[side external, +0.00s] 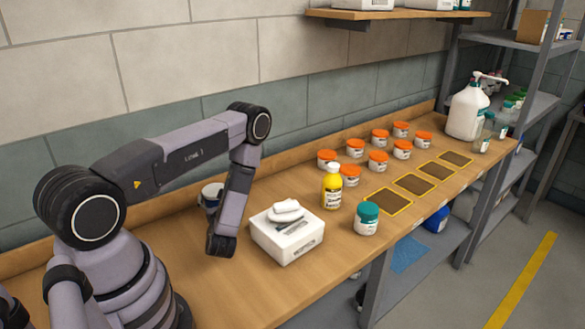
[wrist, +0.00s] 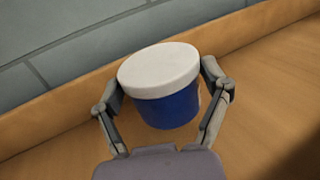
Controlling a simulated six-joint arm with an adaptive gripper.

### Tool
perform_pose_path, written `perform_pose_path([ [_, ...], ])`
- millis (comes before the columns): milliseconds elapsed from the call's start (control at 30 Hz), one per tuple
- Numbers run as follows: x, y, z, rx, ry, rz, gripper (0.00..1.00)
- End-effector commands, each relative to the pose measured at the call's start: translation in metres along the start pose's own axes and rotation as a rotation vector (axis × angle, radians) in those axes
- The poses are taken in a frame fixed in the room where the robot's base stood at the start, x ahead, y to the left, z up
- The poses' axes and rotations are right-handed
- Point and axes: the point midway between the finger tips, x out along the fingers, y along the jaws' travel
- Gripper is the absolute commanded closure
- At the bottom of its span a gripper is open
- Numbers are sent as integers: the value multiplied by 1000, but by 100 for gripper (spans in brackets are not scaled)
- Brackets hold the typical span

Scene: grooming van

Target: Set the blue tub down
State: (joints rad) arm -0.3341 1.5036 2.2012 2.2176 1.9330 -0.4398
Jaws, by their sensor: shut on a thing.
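The blue tub (wrist: 168,108) has a white lid (wrist: 158,70) and sits between the two fingers of my gripper (wrist: 165,100) in the wrist view. The fingers are shut on its sides, one on the left and one on the right. In the side view the tub (side external: 209,194) shows only in part behind my arm's last link, near the wall side of the wooden bench. My gripper's fingers are largely hidden there. I cannot tell whether the tub's base touches the bench.
A white box (side external: 287,238), a yellow bottle (side external: 332,190) and a teal-lidded jar (side external: 367,220) stand to the right. Several orange-lidded jars (side external: 378,160) and yellow-edged dark pads (side external: 390,201) lie farther along. Bare bench surrounds the tub in the wrist view.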

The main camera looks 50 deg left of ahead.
Motion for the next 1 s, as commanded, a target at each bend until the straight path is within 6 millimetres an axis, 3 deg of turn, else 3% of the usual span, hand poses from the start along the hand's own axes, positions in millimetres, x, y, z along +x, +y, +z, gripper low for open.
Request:
perform_pose_path([
  [100, 0, 0, -12, 1, -1, 0, 63],
  [800, 0, 0, -23, 1, 0, 1, 63],
  [833, 0, 0, -23, 1, 0, 1, 22],
  [1000, 0, 0, -23, 1, 0, 1, 0],
])
